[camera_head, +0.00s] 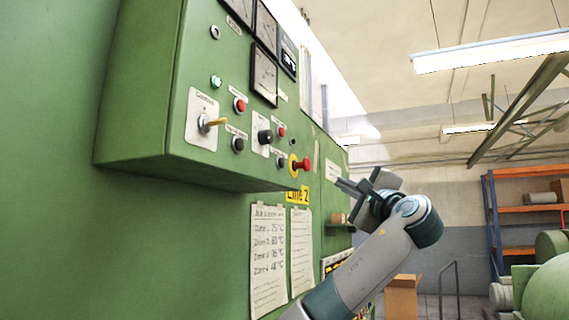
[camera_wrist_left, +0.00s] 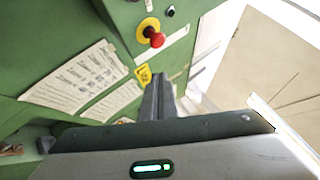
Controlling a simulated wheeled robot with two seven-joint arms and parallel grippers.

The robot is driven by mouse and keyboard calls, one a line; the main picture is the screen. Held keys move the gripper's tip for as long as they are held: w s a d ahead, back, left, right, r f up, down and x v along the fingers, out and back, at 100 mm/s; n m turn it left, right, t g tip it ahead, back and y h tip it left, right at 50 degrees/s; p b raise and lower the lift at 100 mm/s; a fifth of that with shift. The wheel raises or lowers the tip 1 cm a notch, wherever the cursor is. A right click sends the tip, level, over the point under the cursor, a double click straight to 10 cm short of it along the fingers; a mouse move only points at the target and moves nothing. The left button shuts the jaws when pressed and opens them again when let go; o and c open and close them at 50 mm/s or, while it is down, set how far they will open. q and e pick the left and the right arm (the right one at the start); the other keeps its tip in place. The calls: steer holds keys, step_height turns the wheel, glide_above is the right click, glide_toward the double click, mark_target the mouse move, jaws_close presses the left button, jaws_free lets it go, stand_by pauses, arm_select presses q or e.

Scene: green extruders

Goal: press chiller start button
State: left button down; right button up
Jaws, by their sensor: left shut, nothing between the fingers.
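A green control panel (camera_head: 150,100) carries several buttons in the head view. A red button (camera_head: 240,104) sits above a black button (camera_head: 238,144), and a smaller red button (camera_head: 281,131) is further right. I cannot read which label belongs to the chiller. A red mushroom button on a yellow ring (camera_head: 303,165) is at the panel's lower right; it also shows in the left wrist view (camera_wrist_left: 154,38). My left gripper (camera_head: 342,185) is shut and empty, right of and below the mushroom button, apart from the panel. In the left wrist view its fingertips (camera_wrist_left: 158,82) point towards the panel.
Handwritten sheets (camera_head: 268,255) hang below the panel. An orange shelf rack (camera_head: 520,210) stands far right. Open air lies right of the panel.

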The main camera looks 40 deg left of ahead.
mark_target(282, 163)
arm_select(q)
steer(key=s+r+n+g+y, duration=0.1)
steer(key=s+r, duration=0.4)
steer(key=shift+s+r+n+g+y, duration=0.15)
steer(key=shift+n+g+y, duration=0.15)
steer(key=shift+g, duration=0.1)
steer(key=shift+a, duration=0.1)
steer(key=s+a, duration=0.2)
steer(key=a, duration=0.6)
steer(key=shift+a, duration=0.1)
steer(key=shift+a+b, duration=0.15)
steer(key=shift+b, duration=0.25)
stand_by(1.8)
steer(key=shift+s+a, duration=0.1)
steer(key=shift+a, duration=0.2)
